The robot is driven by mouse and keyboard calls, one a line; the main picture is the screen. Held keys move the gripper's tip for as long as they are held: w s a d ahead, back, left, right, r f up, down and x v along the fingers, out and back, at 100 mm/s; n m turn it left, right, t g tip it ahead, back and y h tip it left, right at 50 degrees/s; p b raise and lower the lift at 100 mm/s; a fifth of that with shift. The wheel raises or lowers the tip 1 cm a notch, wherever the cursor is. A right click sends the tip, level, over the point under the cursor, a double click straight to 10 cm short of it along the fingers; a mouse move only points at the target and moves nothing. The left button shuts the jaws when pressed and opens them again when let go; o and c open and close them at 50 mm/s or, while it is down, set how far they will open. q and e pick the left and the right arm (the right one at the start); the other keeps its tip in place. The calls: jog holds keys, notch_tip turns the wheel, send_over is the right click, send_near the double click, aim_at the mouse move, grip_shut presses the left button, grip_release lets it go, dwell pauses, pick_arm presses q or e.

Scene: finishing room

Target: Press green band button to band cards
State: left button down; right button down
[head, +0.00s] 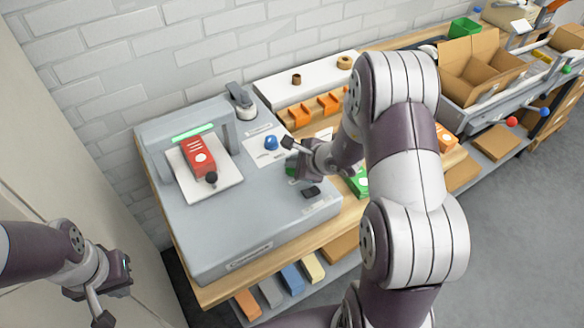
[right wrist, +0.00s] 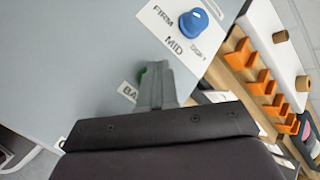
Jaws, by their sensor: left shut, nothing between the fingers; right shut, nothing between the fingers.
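The grey banding machine (head: 205,235) stands on the wooden bench. A red card pack (head: 200,157) lies on its white plate (head: 225,188), below a lit green bar. My left gripper (head: 102,318) is shut and empty, left of the bench.
A blue dial (head: 271,142) on a FIRM/MID/SOFT label sits close to my right gripper. A black knob (head: 211,178) stands at the plate. Orange holders (head: 300,115) and a white board (head: 310,80) lie behind. A green pack (head: 358,182) lies right of the machine, partly behind my right arm.

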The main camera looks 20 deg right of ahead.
jog(key=shift+f+b, duration=0.35)
jog(key=shift+b, duration=0.05)
dwell(0.6)
jog(key=shift+r+p, duration=0.5)
jog(key=shift+r, duration=0.45)
jog(key=shift+r+p, duration=1.7)
jog(key=shift+r, duration=0.9)
jog(key=shift+f, duration=0.1)
